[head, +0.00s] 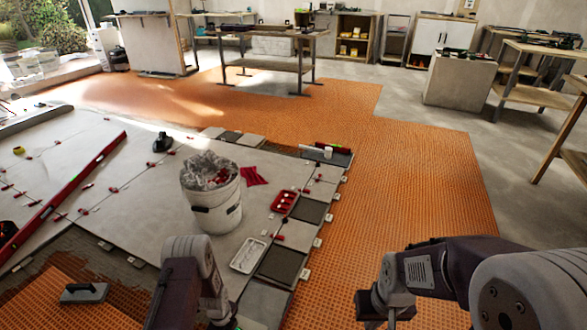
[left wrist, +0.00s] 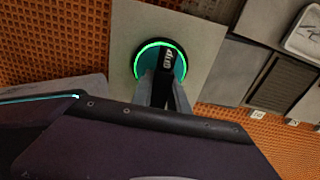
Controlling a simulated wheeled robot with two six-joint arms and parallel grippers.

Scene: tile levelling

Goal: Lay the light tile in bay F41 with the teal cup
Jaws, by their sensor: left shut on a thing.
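The teal cup (left wrist: 178,66), with a bright green ring around its rim, is on the light tile (left wrist: 205,55) in the left wrist view. My left gripper (left wrist: 166,85) is shut on the cup's dark handle. Whether the tile rests on the floor or hangs just above it, I cannot tell. In the head view my left arm hides the cup and this tile. My right gripper (head: 374,318) points down at the bottom of the head view, over the orange mat, and its fingers are cut off by the frame. I cannot make out a label for bay F41.
A white tray (head: 248,256) and a dark tile (head: 281,264) lie near my left arm. A white bucket (head: 214,212), a red tray (head: 284,203) and a red cloth (head: 255,176) stand on laid tiles. A trowel (head: 83,293) lies at left. The orange mat (head: 420,175) at right is clear.

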